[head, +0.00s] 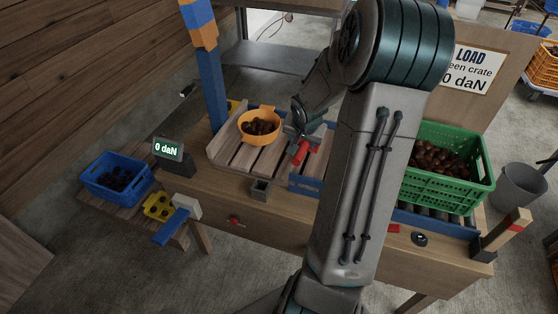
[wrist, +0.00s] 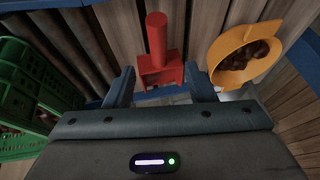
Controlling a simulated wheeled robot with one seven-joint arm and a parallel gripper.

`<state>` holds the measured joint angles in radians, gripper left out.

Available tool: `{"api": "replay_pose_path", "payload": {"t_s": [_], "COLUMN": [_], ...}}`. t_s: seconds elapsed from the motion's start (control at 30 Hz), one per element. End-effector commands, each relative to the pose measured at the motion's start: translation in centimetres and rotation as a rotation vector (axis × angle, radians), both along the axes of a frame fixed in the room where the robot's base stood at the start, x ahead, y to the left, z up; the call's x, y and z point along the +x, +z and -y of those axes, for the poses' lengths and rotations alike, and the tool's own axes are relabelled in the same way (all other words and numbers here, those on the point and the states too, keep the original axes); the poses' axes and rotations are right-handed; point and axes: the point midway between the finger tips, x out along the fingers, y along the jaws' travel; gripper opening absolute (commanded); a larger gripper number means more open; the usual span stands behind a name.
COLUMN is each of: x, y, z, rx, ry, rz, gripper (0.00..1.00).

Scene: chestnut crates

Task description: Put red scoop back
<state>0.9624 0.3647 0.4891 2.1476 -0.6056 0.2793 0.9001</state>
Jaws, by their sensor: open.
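The red scoop (head: 301,152) shows in the head view at the middle of the bench, beside the slatted wooden tray and partly covered by my arm. In the wrist view the red scoop (wrist: 157,50) has its round handle pointing up the picture and its square end toward me. My gripper (wrist: 160,72) is open, with one finger on either side of the scoop's square end. I cannot tell whether the fingers touch it. In the head view my gripper (head: 303,132) is small and partly hidden at the scoop.
An orange bowl (head: 247,138) of chestnuts sits on the slatted tray (head: 230,154), close to my gripper. A green crate (head: 440,182) of chestnuts stands right. A blue crate (head: 105,188), a 0 daN display (head: 168,149) and a blue post (head: 212,95) are left.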

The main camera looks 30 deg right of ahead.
Motion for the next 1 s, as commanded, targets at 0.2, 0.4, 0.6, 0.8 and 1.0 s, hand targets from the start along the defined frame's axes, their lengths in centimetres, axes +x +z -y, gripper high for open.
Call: {"api": "replay_pose_path", "payload": {"t_s": [0.2, 0.4, 0.6, 0.8, 1.0], "x": [-2.6, -7.1, -12.7, -17.3, -19.0], "y": [5.1, 9.4, 12.2, 13.2, 13.4], "z": [-6.8, -13.4, -19.6, -23.7, -25.1], "rx": [-0.129, -0.183, -0.164, -0.108, -0.079], "ry": [0.192, 0.38, 0.593, 0.783, 0.86], "rz": [-0.118, -0.194, -0.218, -0.208, -0.202], "gripper": [0.5, 0.5, 0.5, 0.5, 0.5]}}
